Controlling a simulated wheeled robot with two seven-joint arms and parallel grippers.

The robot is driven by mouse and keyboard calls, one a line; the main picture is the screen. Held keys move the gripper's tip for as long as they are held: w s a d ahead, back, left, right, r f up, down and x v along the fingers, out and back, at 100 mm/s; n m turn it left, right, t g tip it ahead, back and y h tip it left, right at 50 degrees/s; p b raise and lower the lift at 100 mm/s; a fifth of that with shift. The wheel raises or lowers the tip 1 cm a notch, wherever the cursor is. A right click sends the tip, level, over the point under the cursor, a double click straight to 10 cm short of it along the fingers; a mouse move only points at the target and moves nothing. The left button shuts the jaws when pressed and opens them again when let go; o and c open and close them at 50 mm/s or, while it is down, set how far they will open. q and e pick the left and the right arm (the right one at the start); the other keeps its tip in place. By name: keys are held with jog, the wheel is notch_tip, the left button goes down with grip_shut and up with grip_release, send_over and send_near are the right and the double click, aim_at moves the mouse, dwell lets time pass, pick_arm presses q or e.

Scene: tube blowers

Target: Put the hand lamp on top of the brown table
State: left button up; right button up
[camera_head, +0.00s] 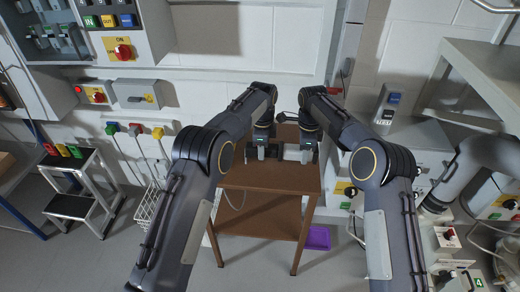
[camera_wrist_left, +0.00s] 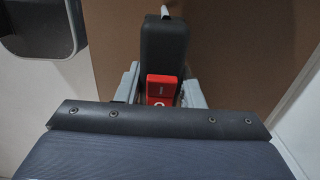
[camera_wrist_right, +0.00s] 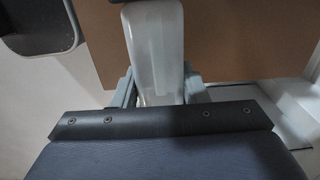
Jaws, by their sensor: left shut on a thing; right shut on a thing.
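The hand lamp lies crosswise above the brown table (camera_head: 270,177) in the head view, held at both ends. Its black part with a red switch (camera_wrist_left: 160,88) is between the fingers of my left gripper (camera_wrist_left: 160,95) in the left wrist view. Its pale, translucent tube (camera_wrist_right: 155,50) is between the fingers of my right gripper (camera_wrist_right: 158,92) in the right wrist view. Both grippers are shut on the lamp, over the rear part of the table top. I cannot tell whether the lamp touches the table. My arms hide part of the table's sides.
A purple bin (camera_head: 318,238) stands on the floor right of the table. A step stool (camera_head: 80,195) and a white wire basket (camera_head: 148,207) are at the left. A grey shelf unit (camera_head: 480,75) is at the right. The front of the table top is clear.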

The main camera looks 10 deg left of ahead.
aim_at(243, 163)
pick_arm(q)
jog(key=shift+f, duration=0.25)
pick_arm(e)
jog(key=shift+f, duration=0.2)
